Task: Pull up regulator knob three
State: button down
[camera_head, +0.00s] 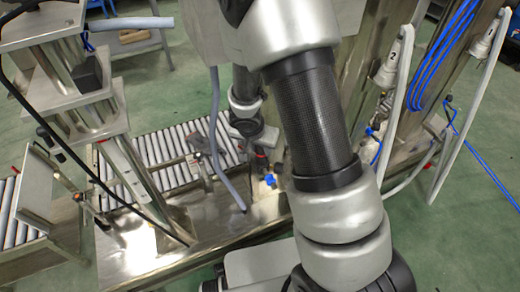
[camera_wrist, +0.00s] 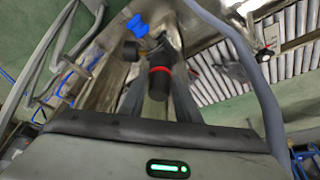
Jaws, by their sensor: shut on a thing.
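A black regulator knob (camera_wrist: 158,85) with a red ring shows in the middle of the wrist view. My gripper (camera_wrist: 160,76) is shut on it, one dark finger on each side. No number can be read on the knob. A blue fitting (camera_wrist: 138,25) and a dark round part (camera_wrist: 130,50) are just beyond it. In the head view, a small red part (camera_head: 262,155) and a blue fitting (camera_head: 270,180) show near the machine frame, left of my arm. My fingers and the knob are small and partly hidden there, so the grip cannot be judged from that view.
A grey hose (camera_head: 214,130) hangs close to the gripper and also runs down the right of the wrist view (camera_wrist: 245,60). A roller conveyor (camera_head: 165,155) lies left. White lances (camera_head: 392,65) with blue hoses hang on the right. Green floor is open at far right.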

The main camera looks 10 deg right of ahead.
jog(key=shift+r, duration=0.15)
jog(key=c, duration=1.3)
grip_release()
jog(key=p+v, duration=0.6)
jog(key=v, duration=1.1)
jog(key=shift+s+a+r, duration=0.15)
jog(key=shift+s+r, duration=0.05)
jog(key=s+d+r+n, duration=0.1)
jog(key=s+d+r, duration=0.2)
jog(key=r, duration=0.3)
jog(key=s+d+r+n, duration=0.1)
jog(key=s+d+r, duration=0.15)
jog(key=r, duration=0.45)
jog(key=s+a+r+n+t+y, duration=0.1)
jog(key=s+r+n+t+y, duration=0.1)
jog(key=s+r+n, duration=0.6)
notch_tip(320, 180, up, 18)
jog(key=s+m+p, duration=0.2)
jog(key=m+p, duration=0.1)
jog(key=p, duration=1.5)
jog(key=shift+s+a+p, duration=0.25)
jog(key=shift+p, duration=0.1)
